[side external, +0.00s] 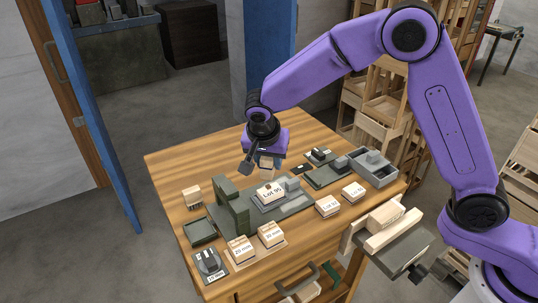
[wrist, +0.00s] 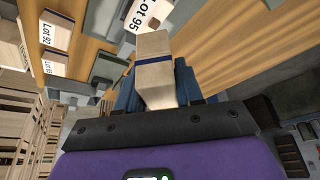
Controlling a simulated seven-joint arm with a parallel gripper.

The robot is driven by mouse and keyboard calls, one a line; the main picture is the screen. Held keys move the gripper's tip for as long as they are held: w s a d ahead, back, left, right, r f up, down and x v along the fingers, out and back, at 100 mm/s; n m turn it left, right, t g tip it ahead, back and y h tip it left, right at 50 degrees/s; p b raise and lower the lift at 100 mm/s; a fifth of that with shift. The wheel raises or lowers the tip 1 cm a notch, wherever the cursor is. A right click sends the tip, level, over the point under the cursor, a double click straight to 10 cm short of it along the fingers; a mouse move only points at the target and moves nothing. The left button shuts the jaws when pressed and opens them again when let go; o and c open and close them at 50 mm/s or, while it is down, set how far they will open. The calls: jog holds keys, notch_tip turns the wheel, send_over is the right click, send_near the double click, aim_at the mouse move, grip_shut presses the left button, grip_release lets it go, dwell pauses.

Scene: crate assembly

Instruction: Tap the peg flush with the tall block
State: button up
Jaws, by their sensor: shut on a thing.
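My gripper (side external: 267,162) points down over the back middle of the table, above and behind the Lot 95 block (side external: 270,197). Its blue fingers (wrist: 157,78) are shut on a pale wooden block (wrist: 154,55) with a dark band; this held block (side external: 267,173) also shows below the fingers in the side view. The Lot 95 block (wrist: 142,12) lies ahead of the held block in the wrist view, with a small brown round spot, perhaps the peg (wrist: 153,22), on its top. How far the peg stands out cannot be told. I cannot tell which thing is the tall block.
A dark green upright fixture (side external: 229,207) stands left of the Lot 95 block. Two 20 mm blocks (side external: 241,249) are in front, two more labelled blocks (side external: 328,206) to the right. A grey tray (side external: 385,178) is at the right edge. Bare wood shows at the back left.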

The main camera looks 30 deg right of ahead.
aim_at(269, 186)
dwell(0.3)
notch_tip(269, 186, down, 5)
jog(key=shift+f, duration=0.1)
jog(key=shift+r, duration=0.6)
jog(key=shift+c, duration=0.3)
jog(key=shift+r, duration=3.15)
